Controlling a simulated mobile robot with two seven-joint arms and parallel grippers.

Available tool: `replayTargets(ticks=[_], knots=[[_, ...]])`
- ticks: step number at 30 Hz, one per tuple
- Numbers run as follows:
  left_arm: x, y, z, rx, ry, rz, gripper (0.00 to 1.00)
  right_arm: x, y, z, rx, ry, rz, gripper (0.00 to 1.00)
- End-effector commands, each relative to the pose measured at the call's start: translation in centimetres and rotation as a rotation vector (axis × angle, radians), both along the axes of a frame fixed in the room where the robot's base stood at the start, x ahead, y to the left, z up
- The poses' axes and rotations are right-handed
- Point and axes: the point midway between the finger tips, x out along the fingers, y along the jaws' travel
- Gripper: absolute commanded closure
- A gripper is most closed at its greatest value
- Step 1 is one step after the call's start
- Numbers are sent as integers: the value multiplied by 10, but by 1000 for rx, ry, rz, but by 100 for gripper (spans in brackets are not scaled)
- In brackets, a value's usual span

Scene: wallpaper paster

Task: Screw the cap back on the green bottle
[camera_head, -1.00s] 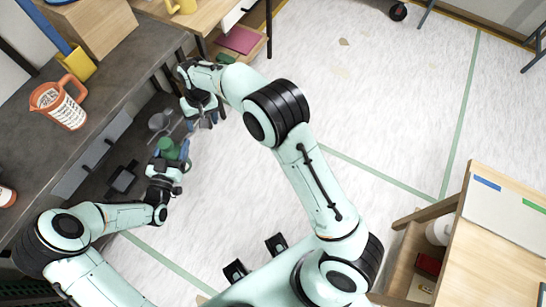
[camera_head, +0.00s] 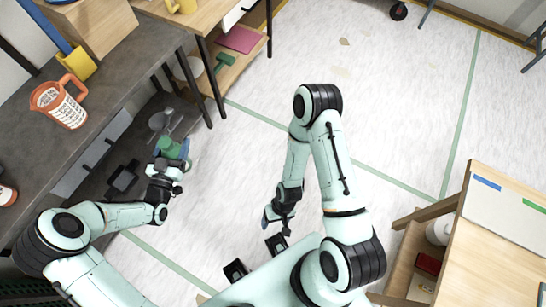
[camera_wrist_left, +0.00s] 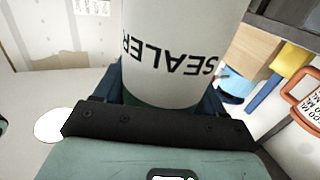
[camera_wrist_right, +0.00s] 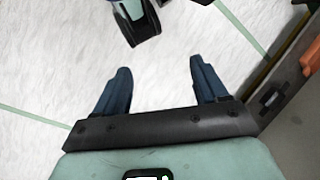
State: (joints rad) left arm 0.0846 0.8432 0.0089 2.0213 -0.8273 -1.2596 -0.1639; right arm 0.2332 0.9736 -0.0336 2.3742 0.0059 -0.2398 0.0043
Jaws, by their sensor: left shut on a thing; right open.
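The green bottle (camera_head: 168,146) is held in my left gripper (camera_head: 172,153), beside the dark workbench at the left of the head view. In the left wrist view the bottle (camera_wrist_left: 180,50) fills the middle, with a white label reading SEALER and a green band next to the fingers. My left gripper is shut around it. My right gripper (camera_head: 268,219) is open and apart from the bottle, over the floor near my body. In the right wrist view nothing shows between its fingers (camera_wrist_right: 160,85). I cannot make out a separate cap, nor whether one sits on the bottle.
An orange-and-white measuring jug (camera_head: 62,106) stands on the dark workbench (camera_head: 105,85). A green tool (camera_head: 222,63) and a pink item (camera_head: 238,40) lie on a low wooden shelf. The middle floor is clear.

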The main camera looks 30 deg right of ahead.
Motion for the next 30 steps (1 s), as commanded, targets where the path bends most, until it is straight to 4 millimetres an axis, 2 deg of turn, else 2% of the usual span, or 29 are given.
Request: replayTargets(ticks=[1, 6, 16, 19, 23, 30], knots=[[0, 0, 1, -1, -3, 0, 100, -12, 0, 1, 4, 2, -22, 28], [0, 0, 1, -1, -3, 0, 100, -26, 1, 4, 7, -10, -59, 28], [1, 0, 2, -2, -4, 1, 100, -27, 1, 5, 6, -14, -64, 28], [1, 5, 5, -3, -3, 32, 100, -27, 1, 5, 6, -14, -64, 28], [3, 31, 17, -3, -3, 178, 100, -27, 1, 5, 5, -14, -63, 28], [-8, 104, 35, 0, -3, 549, 100, -27, 1, 5, 5, -14, -63, 28]])
